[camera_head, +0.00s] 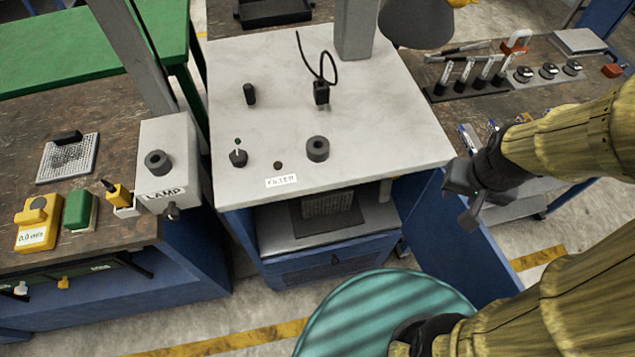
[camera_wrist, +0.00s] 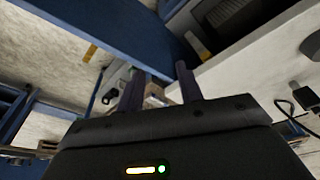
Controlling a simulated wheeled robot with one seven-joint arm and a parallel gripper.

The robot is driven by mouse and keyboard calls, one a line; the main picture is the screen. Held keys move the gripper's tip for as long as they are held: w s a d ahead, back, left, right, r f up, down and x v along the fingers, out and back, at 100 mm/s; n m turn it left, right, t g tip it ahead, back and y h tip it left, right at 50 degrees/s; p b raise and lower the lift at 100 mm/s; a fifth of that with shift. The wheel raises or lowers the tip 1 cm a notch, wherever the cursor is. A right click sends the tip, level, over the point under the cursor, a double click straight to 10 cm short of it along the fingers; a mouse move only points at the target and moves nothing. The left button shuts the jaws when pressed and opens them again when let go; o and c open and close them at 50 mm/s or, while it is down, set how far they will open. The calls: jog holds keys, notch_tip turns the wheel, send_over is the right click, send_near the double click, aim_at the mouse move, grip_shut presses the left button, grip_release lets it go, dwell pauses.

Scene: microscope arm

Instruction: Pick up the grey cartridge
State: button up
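The likely grey cartridge (camera_head: 328,204) is a grey ridged block in a dark frame on the shelf under the white table. The tabletop edge hides its back part. In the wrist view a dark ridged item (camera_wrist: 232,12) at the top right looks like the same thing, cut by the frame edge. My gripper (camera_head: 470,200) is right of the white table, apart from the shelf and the cartridge. Its two fingers also show in the wrist view (camera_wrist: 160,88), spread apart with nothing held between them.
The white table (camera_head: 390,120) carries a FILTER label (camera_head: 281,181), dark knobs and a cable. Its edge overhangs the shelf (camera_head: 275,238). A LAMP box (camera_head: 165,140) stands left. A right bench (camera_head: 540,90) holds several small tools.

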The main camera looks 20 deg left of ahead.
jog(key=shift+o, duration=0.6)
jog(key=shift+s, duration=0.1)
jog(key=shift+o, duration=0.7)
jog(key=shift+f, duration=0.15)
notch_tip(320, 180, down, 55)
jog(key=w+a+n+b, duration=0.2)
jog(key=b, duration=5.5)
jog(key=w+a+r+n+t+b, duration=0.1)
jog(key=w+a+r+n+t, duration=0.15)
jog(key=a+r+n, duration=0.45)
jog(key=w+a+r+n+t+b, duration=0.1)
jog(key=w+a+r+n, duration=0.1)
jog(key=w+a+n, duration=0.45)
jog(key=s+a+r+n+t, duration=0.1)
jog(key=s+a+r+n, duration=0.1)
jog(key=a+r, duration=0.5)
jog(key=s+a+r+n+t+y, duration=0.1)
jog(key=s+a+r+n+t, duration=0.1)
jog(key=a+r+n, duration=0.3)
jog(key=s+a+r, duration=0.1)
jog(key=a+r, duration=0.1)
jog(key=a, duration=0.2)
jog(key=shift+s+y, duration=0.15)
jog(key=shift+y, duration=0.15)
